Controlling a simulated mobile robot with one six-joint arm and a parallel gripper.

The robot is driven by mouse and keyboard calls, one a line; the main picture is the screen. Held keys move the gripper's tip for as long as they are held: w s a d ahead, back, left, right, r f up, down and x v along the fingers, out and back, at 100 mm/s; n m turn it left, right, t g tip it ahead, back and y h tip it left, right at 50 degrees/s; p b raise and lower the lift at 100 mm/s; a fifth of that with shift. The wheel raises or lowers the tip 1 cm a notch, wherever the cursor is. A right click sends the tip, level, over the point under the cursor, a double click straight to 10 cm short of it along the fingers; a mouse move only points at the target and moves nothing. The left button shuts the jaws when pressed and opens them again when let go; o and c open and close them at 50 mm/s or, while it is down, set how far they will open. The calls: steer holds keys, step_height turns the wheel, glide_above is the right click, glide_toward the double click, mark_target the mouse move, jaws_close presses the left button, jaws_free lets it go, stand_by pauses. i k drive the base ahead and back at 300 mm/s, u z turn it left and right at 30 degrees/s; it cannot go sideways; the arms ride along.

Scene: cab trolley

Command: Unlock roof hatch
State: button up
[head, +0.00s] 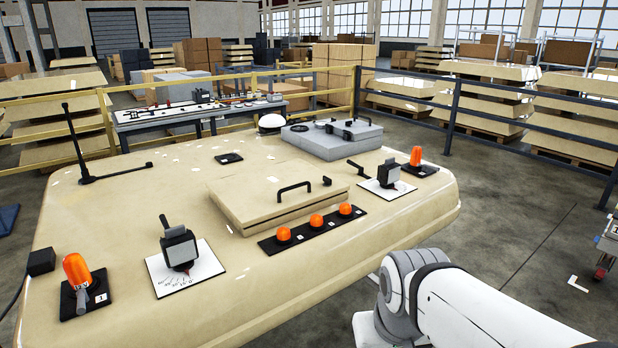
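The likely roof hatch is a raised beige square panel (245,203) in the middle of the beige cab roof (130,215). It has a black bar handle (294,187) and a small black lever-like part (326,181) near its right corner. A dark gap runs along its front edge. The panel looks lowered; I cannot tell its lock state. A grey flat box (335,146) with black handles stands behind it, and it could also be a hatch. My white arm comes in from the bottom right, beside the roof's front edge. My gripper is out of view.
Three orange lamps on a black strip (312,229) lie before the panel. Black devices on white plates (180,250) (388,175) and orange lamps (77,270) (415,157) flank it. An antenna (78,150) stands back left.

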mark_target(327, 180)
steer(key=u, duration=0.05)
steer(key=k, duration=0.2)
steer(key=u, duration=0.3)
steer(key=i, duration=1.3)
steer(key=z, duration=0.55)
